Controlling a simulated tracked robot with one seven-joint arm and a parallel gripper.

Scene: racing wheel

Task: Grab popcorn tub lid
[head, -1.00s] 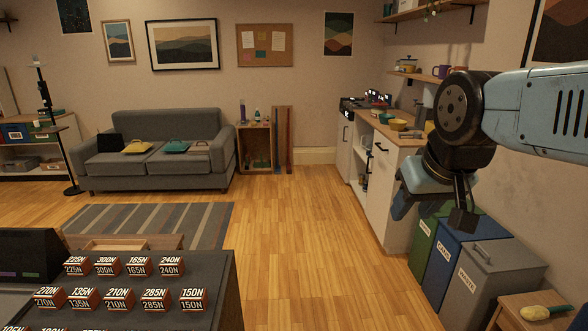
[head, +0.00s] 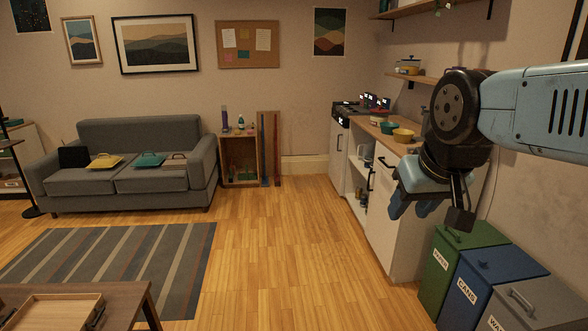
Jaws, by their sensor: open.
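I cannot make out a popcorn tub lid for certain in the head view. Flat things with what look like handles lie on the grey sofa (head: 125,165): a yellow one (head: 104,161), a teal one (head: 148,159) and a brown one (head: 176,159). They are small, and I cannot tell whether one is the lid. My gripper (head: 432,209) hangs at the right, pointing down, open, with nothing seen between its fingers. It appears in front of the white cabinet and well apart from the sofa.
White kitchen cabinets (head: 382,205) run along the right, with a teal bowl (head: 388,127) and a yellow bowl (head: 402,135) on top. Green (head: 450,270), blue (head: 482,285) and grey bins stand lower right. A low table (head: 120,295) is lower left. The wooden floor (head: 265,245) ahead is clear.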

